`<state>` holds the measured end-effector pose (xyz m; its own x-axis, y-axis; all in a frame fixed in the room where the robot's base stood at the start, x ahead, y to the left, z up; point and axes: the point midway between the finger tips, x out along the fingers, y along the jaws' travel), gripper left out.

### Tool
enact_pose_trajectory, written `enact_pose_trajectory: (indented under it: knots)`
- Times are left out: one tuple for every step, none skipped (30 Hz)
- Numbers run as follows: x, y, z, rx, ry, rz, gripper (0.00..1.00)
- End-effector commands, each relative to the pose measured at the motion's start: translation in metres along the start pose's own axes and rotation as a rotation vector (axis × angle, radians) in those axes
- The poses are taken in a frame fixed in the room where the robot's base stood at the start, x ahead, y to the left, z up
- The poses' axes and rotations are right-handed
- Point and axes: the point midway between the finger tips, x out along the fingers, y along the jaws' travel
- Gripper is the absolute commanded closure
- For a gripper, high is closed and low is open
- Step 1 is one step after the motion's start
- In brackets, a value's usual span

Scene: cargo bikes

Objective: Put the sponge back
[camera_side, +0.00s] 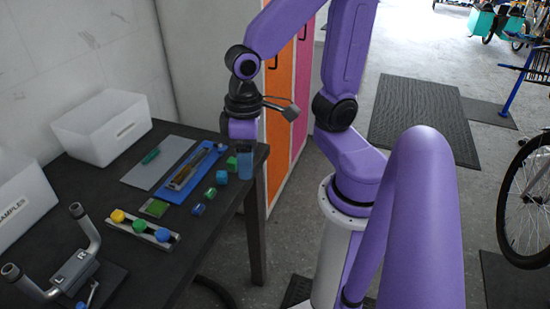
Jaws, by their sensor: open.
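A small green block with a paler edge (155,208), perhaps the sponge, lies flat on the dark table beside the blue tray (207,160); I cannot be sure it is the sponge. A teal-green piece (151,156) lies on a grey mat (140,174) further back. My gripper (246,172) points down at the table's far right corner, away from both. It is open, and its fingers are small and partly blurred here. I see nothing held between them.
Several small green and blue cubes (222,177) line the table's right side. A strip with yellow, green and blue knobs (140,226) lies in front. White bins (105,125) stand along the wall. A two-handled device (75,270) stands at the front left.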

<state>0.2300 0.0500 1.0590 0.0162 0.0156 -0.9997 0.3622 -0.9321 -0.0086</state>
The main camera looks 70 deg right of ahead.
Motion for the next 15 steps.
enact_pose_trajectory:
  knots:
    - [-0.004, -0.008, 0.013, -0.142, 0.004, -0.004, 0.39]
    - [-0.005, -0.012, 0.019, -0.223, 0.004, -0.005, 0.39]
    - [-0.007, -0.016, 0.028, -0.323, 0.006, -0.007, 0.39]
    - [-0.008, -0.018, 0.033, -0.392, 0.005, -0.008, 0.39]
    - [-0.009, -0.02, 0.039, -0.454, 0.005, -0.008, 0.39]
    - [-0.011, -0.022, 0.045, -0.528, 0.005, -0.009, 0.39]
    - [-0.011, -0.024, 0.049, -0.575, 0.006, -0.01, 0.39]
    - [-0.012, -0.025, 0.052, -0.616, 0.006, -0.011, 0.39]
    - [-0.013, -0.026, 0.056, -0.659, 0.006, -0.011, 0.39]
    - [-0.013, -0.026, 0.058, -0.684, 0.006, -0.011, 0.39]
    - [-0.013, -0.027, 0.059, -0.703, 0.006, -0.012, 0.39]
    - [-0.013, -0.027, 0.06, -0.72, 0.005, -0.012, 0.39]
    - [-0.013, -0.027, 0.061, -0.728, 0.005, -0.012, 0.39]
    - [-0.013, -0.027, 0.061, -0.732, 0.005, -0.012, 0.39]
    - [-0.013, -0.027, 0.061, -0.734, 0.005, -0.012, 0.39]
